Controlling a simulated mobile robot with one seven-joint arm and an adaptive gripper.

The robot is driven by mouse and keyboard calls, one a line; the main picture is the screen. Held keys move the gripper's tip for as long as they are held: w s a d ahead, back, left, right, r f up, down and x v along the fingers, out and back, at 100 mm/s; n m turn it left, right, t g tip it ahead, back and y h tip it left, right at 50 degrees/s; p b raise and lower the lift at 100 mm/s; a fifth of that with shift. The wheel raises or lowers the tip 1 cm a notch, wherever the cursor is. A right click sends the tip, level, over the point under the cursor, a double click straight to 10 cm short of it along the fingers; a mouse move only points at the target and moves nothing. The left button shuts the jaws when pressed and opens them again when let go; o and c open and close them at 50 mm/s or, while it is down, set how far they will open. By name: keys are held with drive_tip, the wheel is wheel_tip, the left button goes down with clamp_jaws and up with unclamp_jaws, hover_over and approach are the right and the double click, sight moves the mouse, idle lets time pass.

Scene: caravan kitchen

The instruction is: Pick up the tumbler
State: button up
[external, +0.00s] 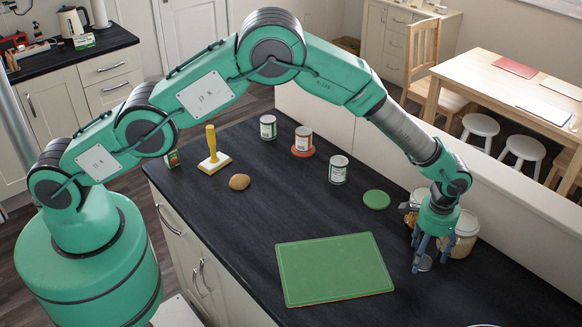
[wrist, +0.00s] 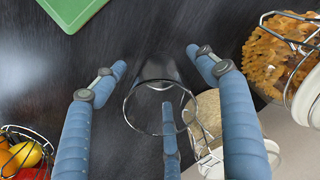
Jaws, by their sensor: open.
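The tumbler (wrist: 165,80) is clear glass and shows in the wrist view between my blue fingers. In the external view the tumbler (external: 425,263) shows as a small clear shape on the dark counter, beneath my gripper. My gripper (external: 421,258) points down over it with its fingers spread. In the wrist view my gripper (wrist: 160,72) has one finger to the left of the glass, one to the right and one below, overlapping it in the picture. I cannot tell whether any finger touches it. Part of the tumbler is hidden behind the fingers.
Clip-top jars (external: 460,235) stand close behind and right of my gripper; one jar (wrist: 285,55) holds pasta. A green cutting board (external: 335,268) lies to the left. A wire fruit basket (wrist: 25,150) is near. Several cans (external: 338,170) stand farther back.

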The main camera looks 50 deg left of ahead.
drive_tip(key=shift+f, duration=0.5)
drive_tip(key=c, duration=1.5)
drive_tip(key=shift+r, duration=0.15)
drive_tip(key=shift+c, duration=0.2)
drive_tip(key=shift+r, duration=0.8)
wheel_tip(320, 180, up, 2)
drive_tip(key=s+a, duration=0.3)
drive_tip(key=s, duration=0.1)
drive_tip(key=s+a, duration=0.3)
drive_tip(key=s, duration=0.1)
drive_tip(key=s+a+r+b, duration=0.1)
drive_tip(key=s+a, duration=0.2)
drive_tip(key=s, duration=0.2)
drive_tip(key=shift+a+r, duration=0.1)
drive_tip(key=shift+a, duration=0.15)
drive_tip(key=shift+w, duration=0.1)
